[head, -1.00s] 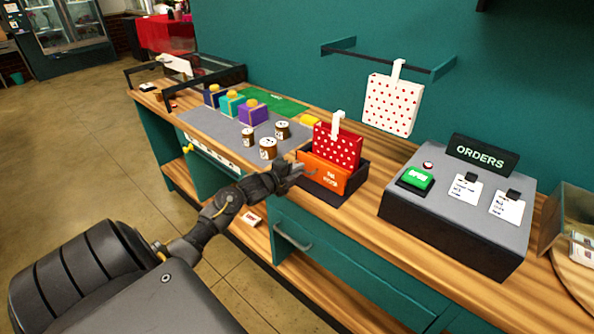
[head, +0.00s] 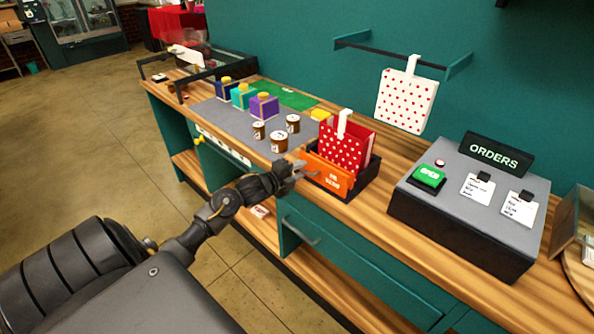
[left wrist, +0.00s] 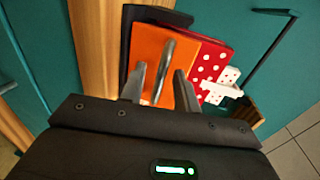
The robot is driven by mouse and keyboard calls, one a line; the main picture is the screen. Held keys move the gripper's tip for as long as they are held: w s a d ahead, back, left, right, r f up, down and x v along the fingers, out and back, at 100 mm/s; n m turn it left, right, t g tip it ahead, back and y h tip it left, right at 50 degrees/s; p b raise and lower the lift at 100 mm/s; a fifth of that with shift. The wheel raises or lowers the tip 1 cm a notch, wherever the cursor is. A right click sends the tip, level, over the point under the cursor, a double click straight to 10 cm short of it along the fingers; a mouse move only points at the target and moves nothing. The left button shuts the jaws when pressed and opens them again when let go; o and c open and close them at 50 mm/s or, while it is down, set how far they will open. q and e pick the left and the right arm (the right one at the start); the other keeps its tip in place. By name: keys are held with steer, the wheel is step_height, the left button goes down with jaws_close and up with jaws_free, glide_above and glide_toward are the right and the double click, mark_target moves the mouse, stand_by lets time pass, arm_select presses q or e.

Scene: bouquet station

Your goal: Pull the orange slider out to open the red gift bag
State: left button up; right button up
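The orange slider (head: 328,176) stands at the front of a black tray (head: 362,186) on the counter, with lettering on its face. Behind it the red gift bag (head: 342,152) with white dots stands upright, its front and back panels apart at the top. A white strap (head: 343,122) sticks up from it. My left gripper (head: 297,170) is at the slider's left front. In the left wrist view its open fingers (left wrist: 160,88) lie on either side of a grey handle (left wrist: 165,65) on the slider, with orange visible between. My right gripper is out of view.
Several jars (head: 279,142) and colored boxes (head: 264,107) stand on the grey mat to the left. The grey orders console (head: 455,215) stands to the right. A white dotted bag (head: 405,100) hangs on the wall rail. The counter's front edge lies under my left gripper.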

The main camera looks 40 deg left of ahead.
arm_select(q)
steer(key=b+v, duration=0.2)
steer(key=v, duration=0.9)
steer(key=shift+w, duration=0.1)
stand_by(0.5)
